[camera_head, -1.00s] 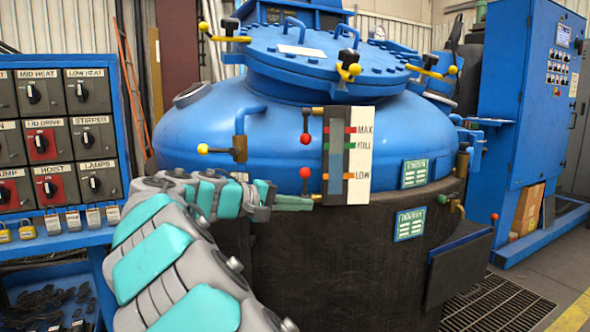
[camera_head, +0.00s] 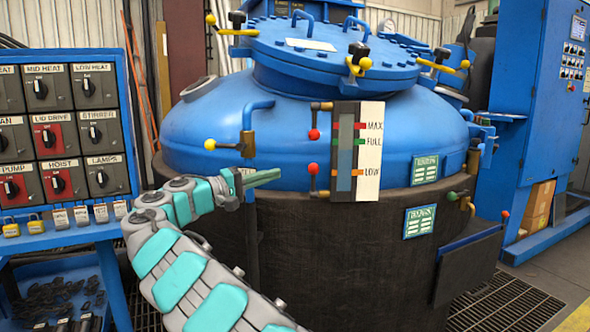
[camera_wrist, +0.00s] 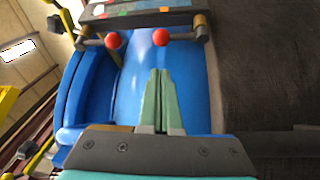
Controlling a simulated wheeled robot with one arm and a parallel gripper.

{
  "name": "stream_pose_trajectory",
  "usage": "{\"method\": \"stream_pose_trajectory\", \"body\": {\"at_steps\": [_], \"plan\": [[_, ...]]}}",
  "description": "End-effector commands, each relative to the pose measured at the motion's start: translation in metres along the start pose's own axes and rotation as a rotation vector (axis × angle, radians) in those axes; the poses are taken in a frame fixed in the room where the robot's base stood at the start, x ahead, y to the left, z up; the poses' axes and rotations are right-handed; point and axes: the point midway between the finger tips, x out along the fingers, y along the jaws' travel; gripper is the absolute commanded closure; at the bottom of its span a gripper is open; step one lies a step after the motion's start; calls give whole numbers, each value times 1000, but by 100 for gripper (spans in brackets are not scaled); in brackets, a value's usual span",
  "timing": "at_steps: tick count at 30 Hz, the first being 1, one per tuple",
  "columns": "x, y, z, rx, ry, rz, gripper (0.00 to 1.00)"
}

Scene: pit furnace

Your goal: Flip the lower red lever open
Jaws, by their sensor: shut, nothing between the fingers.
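The lower red lever (camera_head: 313,169) is at the lower left of the level gauge (camera_head: 343,152), with its red ball up and its stem running down to a brass valve (camera_head: 320,193). In the wrist view the lower lever (camera_wrist: 161,36) is the right-hand red ball, its stem pointing right to the brass fitting (camera_wrist: 202,30). The upper red lever (camera_head: 313,134) hangs ball-down above it. My gripper (camera_head: 278,172) is shut and empty, its pale green fingers left of the lower lever and apart from it. In the wrist view the fingertips (camera_wrist: 160,72) point toward the lower ball, with a gap.
A yellow-ball lever (camera_head: 210,144) on a brass valve (camera_head: 247,144) stands close behind and left of my gripper. The blue furnace vessel (camera_head: 215,125) curves behind. A switch panel (camera_head: 60,55) is at left. The space right of the gauge is open.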

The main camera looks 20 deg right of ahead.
Motion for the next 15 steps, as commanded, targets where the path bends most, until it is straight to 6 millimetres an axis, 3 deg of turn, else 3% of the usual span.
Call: {"method": "stream_pose_trajectory", "body": {"at_steps": [8,15], "plan": [[25,1,2,0,-6,1,100],[67,1,2,-2,-6,-1,100]]}}
